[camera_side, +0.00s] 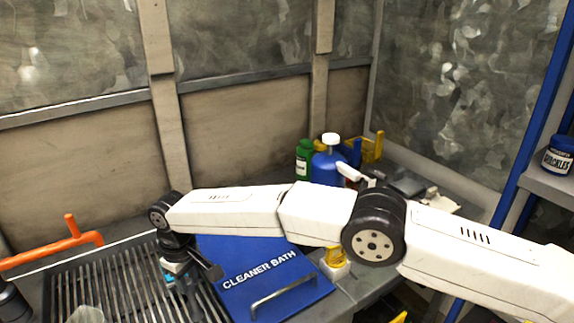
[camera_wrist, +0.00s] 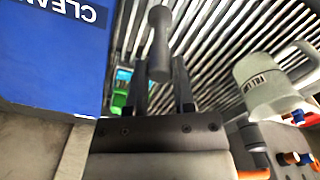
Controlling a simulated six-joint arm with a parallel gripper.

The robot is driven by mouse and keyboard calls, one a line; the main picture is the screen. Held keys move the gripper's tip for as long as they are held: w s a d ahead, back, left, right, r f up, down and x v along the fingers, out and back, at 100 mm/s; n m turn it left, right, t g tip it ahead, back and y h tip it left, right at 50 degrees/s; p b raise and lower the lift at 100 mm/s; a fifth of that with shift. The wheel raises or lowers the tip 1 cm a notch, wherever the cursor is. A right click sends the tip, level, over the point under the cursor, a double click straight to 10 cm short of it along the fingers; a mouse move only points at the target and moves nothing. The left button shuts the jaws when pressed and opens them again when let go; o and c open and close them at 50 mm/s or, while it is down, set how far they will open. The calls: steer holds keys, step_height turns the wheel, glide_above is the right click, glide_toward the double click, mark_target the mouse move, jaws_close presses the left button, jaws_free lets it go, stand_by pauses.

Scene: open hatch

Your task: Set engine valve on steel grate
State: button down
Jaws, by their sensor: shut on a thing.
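My gripper (camera_wrist: 162,95) is shut on a dark grey engine valve (camera_wrist: 159,42), which lies between the two black fingers in the wrist view. The valve shows a thick rod with wider ends. The steel grate (camera_wrist: 225,28), with parallel bars, is behind the valve in the wrist view. In the side view my gripper (camera_side: 186,278) points down over the right part of the steel grate (camera_side: 95,281), beside the blue lid. The valve is hard to make out there, and I cannot tell whether it touches the bars.
A blue lid marked CLEANER BATH (camera_side: 262,271), with a metal handle, borders the grate on the right. A translucent mug (camera_wrist: 262,85) stands by the grate. An orange pipe (camera_side: 72,241) is at the left. Blue and green bottles (camera_side: 328,165) stand at the back. The grate's middle is clear.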

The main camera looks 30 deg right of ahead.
stand_by(0.4)
jaws_free()
steer(key=shift+f, duration=0.1)
stand_by(0.4)
steer(key=shift+r, duration=3.5)
steer(key=shift+d, duration=0.1)
